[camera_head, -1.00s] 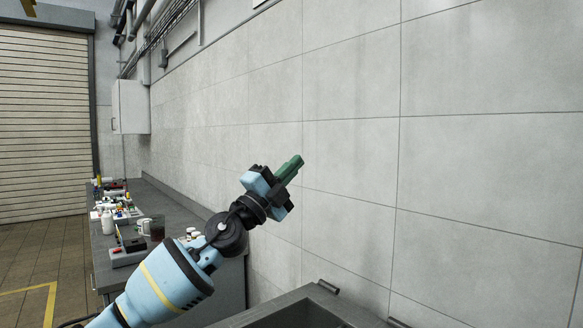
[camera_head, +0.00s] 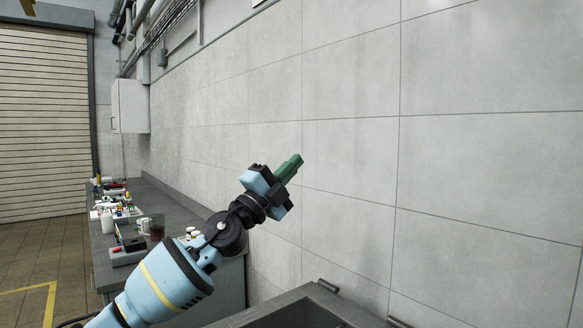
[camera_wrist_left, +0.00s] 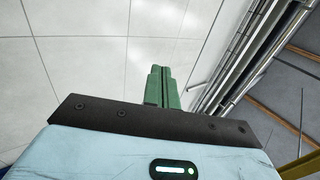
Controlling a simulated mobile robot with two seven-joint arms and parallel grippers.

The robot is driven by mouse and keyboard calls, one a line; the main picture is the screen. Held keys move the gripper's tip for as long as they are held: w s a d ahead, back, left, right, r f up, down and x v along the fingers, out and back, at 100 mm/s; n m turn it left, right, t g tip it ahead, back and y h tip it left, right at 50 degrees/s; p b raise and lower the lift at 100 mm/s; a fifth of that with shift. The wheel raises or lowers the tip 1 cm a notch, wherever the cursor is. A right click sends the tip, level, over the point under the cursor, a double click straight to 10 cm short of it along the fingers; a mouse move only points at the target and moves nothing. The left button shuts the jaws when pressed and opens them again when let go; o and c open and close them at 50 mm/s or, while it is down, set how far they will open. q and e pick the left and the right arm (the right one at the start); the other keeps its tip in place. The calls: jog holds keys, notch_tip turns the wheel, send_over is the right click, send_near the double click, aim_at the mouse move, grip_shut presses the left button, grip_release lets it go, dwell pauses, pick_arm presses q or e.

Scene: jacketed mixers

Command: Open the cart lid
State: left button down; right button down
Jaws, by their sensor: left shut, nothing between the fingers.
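My left gripper (camera_head: 294,164) is raised in front of the tiled wall, with its green fingers pointing up and to the right. The fingers are shut together with nothing between them; they also show pressed together in the left wrist view (camera_wrist_left: 161,72). A dark grey box-like top, which looks like the cart (camera_head: 275,309), shows at the bottom edge of the head view, below and apart from the gripper. Its rim and a darker inner area show, with small dark fittings at its far edge. Most of it is cut off, and I cannot tell the lid's position. My right gripper is out of view.
A grey workbench (camera_head: 178,204) along the wall at left carries bottles, cups and small devices. A tiled wall (camera_head: 350,150) stands behind the cart. A wall cabinet (camera_head: 131,106) and a roller shutter (camera_head: 45,120) are farther back. The air around the gripper is clear.

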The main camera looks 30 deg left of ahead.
pick_arm(q)
jog(key=shift+f, duration=0.1)
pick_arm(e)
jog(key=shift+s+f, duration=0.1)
